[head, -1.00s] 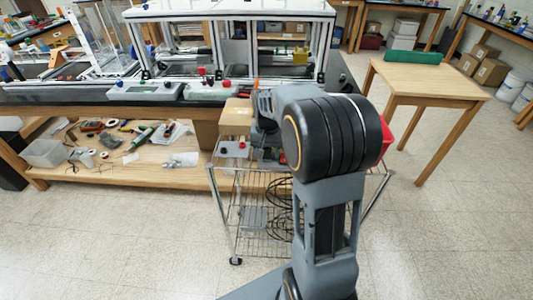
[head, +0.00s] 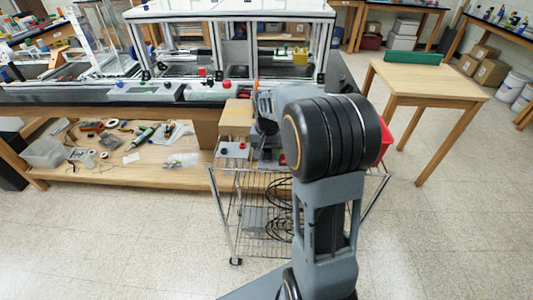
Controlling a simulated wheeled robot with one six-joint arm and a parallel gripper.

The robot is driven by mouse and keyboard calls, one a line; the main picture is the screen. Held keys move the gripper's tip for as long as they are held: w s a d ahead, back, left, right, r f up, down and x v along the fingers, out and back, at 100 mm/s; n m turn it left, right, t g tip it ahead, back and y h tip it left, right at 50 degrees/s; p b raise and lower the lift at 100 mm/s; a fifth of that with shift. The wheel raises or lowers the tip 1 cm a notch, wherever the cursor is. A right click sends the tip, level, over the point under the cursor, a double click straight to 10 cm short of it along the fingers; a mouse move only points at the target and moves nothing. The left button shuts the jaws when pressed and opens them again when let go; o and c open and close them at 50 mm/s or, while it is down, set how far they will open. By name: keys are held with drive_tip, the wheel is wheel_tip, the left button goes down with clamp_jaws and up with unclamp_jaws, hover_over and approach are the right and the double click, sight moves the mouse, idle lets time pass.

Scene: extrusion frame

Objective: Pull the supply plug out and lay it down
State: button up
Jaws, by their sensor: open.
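My gripper (head: 268,152) is small and dark over the cart top, left of my arm's large black joint. It is open, but its fingertips are hard to make out and partly hidden by my own arm. I cannot pick out the supply plug; it is too small or hidden behind my arm. A small grey box (head: 233,151) with a red and a dark knob or socket sits on the cart top. I cannot tell whether the plug is in it.
The wire cart (head: 226,215) carries a cardboard box (head: 236,117), a red bin (head: 385,140) and black coiled cables (head: 280,195) below. A bench with an extrusion frame (head: 328,50) stands behind.

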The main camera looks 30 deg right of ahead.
drive_tip(key=shift+c, duration=0.3)
clamp_jaws()
idle(0.3)
drive_tip(key=shift+r, duration=0.2)
drive_tip(key=shift+r+p, duration=2.4)
drive_tip(key=shift+r, duration=0.45)
drive_tip(key=shift+s, duration=0.1)
